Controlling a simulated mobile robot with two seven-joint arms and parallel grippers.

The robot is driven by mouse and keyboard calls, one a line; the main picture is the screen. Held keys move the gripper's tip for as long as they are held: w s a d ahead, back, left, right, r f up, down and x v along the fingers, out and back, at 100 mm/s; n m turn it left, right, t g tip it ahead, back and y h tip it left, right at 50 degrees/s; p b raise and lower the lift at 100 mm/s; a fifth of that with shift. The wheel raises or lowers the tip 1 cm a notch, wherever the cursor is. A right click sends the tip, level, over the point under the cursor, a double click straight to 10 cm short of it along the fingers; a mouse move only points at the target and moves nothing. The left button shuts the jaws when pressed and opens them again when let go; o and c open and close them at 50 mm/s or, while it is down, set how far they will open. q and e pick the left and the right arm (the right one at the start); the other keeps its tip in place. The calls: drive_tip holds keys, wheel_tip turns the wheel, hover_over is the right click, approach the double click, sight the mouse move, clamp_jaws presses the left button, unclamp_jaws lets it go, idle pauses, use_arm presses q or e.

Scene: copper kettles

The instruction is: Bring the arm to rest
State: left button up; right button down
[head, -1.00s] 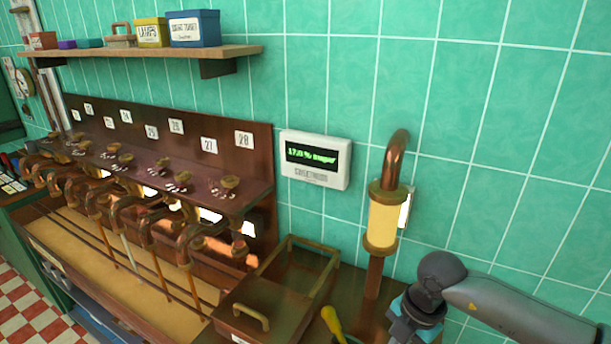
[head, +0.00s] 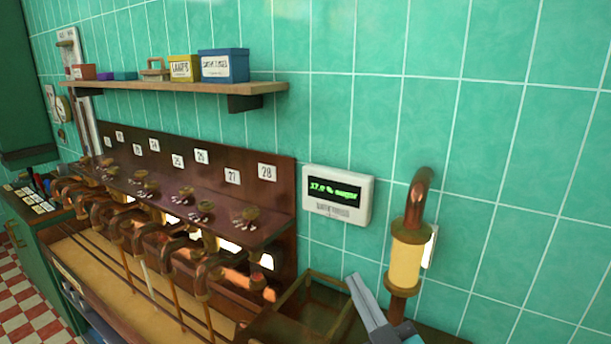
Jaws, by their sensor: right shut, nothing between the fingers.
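My right gripper (head: 356,280) is at the bottom, right of the middle. Its grey fingers point up and to the left, shut together with nothing between them. They show in front of the brass-edged open tray (head: 318,282) and left of the yellow sight glass (head: 405,262) on its copper pipe. I cannot tell how far the fingers are from the tray. The rest of my right arm is cut off by the lower edge. My left gripper is not in view.
A row of copper taps (head: 165,240) runs along the left above a wooden trough. A white display reading "17.0 % sugar" (head: 338,196) hangs on the green tiled wall. A shelf (head: 180,88) holds several boxes. The right side shows bare wall.

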drive_tip(key=s+d+f+m+g+h, duration=0.3)
drive_tip(key=d+f+h, duration=0.1)
drive_tip(key=f, duration=0.3)
drive_tip(key=s+d+f+m+g+h, duration=0.3)
drive_tip(key=s+d+f+g, duration=0.1)
drive_tip(key=d+f, duration=0.15)
drive_tip(key=s+a+f+g+y, duration=0.1)
drive_tip(key=s+f+g, duration=0.35)
drive_tip(key=s, duration=0.35)
drive_tip(key=s+a+f+g+y, duration=0.1)
drive_tip(key=s+f+g, duration=0.3)
drive_tip(key=s+f, duration=0.3)
drive_tip(key=s+f+g+b, duration=0.1)
drive_tip(key=s+f+b, duration=0.15)
drive_tip(key=f, duration=1.05)
drive_tip(key=s+f+g+b, duration=0.1)
drive_tip(key=f+b, duration=0.2)
drive_tip(key=f, duration=1.1)
drive_tip(key=s+d+f+b, duration=0.3)
drive_tip(key=s+f+b, duration=0.1)
drive_tip(key=s+f, duration=1.1)
wheel_tip(320, 180, down, 2)
drive_tip(key=shift+f+g+h+b, duration=0.2)
drive_tip(key=shift+g+h+b, duration=0.1)
drive_tip(key=shift+g+b, duration=0.1)
